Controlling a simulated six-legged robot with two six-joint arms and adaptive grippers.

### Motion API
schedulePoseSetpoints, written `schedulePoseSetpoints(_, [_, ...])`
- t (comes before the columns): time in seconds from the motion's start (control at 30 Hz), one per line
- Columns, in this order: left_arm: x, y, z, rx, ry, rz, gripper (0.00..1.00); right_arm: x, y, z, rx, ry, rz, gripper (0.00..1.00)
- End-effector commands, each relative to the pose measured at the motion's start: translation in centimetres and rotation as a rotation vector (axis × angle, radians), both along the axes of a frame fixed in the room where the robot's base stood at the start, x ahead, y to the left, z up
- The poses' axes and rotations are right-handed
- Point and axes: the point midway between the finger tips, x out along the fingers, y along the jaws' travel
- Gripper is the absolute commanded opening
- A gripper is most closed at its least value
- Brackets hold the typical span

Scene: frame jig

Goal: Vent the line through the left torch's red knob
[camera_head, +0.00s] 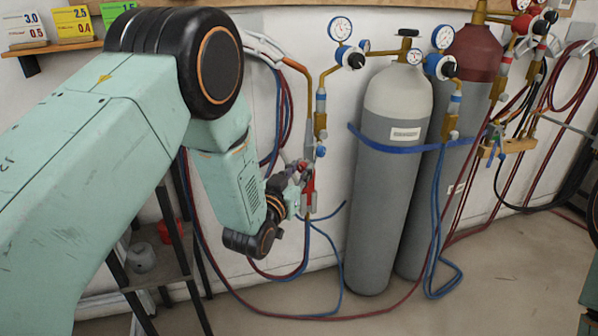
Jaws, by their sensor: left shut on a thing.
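The left torch (320,118) hangs upright by the wall, left of the cylinders, with brass and blue parts and hoses running down. Small red parts (309,186) show at its lower end, beside my gripper. My left gripper (301,190) comes in from the left and is shut at this spot, on what looks like the red knob. The fingers and the knob are small and overlap, so the exact contact is hidden. My right gripper is not in view.
Two tall gas cylinders, one grey (385,220) and one red-topped (473,55), stand behind a blue strap. Red and blue hoses loop along the floor. A wooden holder (518,145) with torch parts is at the right. A dark shelf stand (165,270) is below my left arm.

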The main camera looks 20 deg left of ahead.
Motion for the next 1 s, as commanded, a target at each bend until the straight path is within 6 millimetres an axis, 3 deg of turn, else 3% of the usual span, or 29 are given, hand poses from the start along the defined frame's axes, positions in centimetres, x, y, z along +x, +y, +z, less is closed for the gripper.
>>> schedulePoseSetpoints(0.37, [0.0,0.1,0.1,-0.140,0.028,0.000,0.00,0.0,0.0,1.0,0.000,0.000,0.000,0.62])
schedulePoseSetpoints(1.0, [0.0,0.3,0.2,-0.721,0.135,0.001,0.00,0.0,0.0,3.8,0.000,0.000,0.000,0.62])
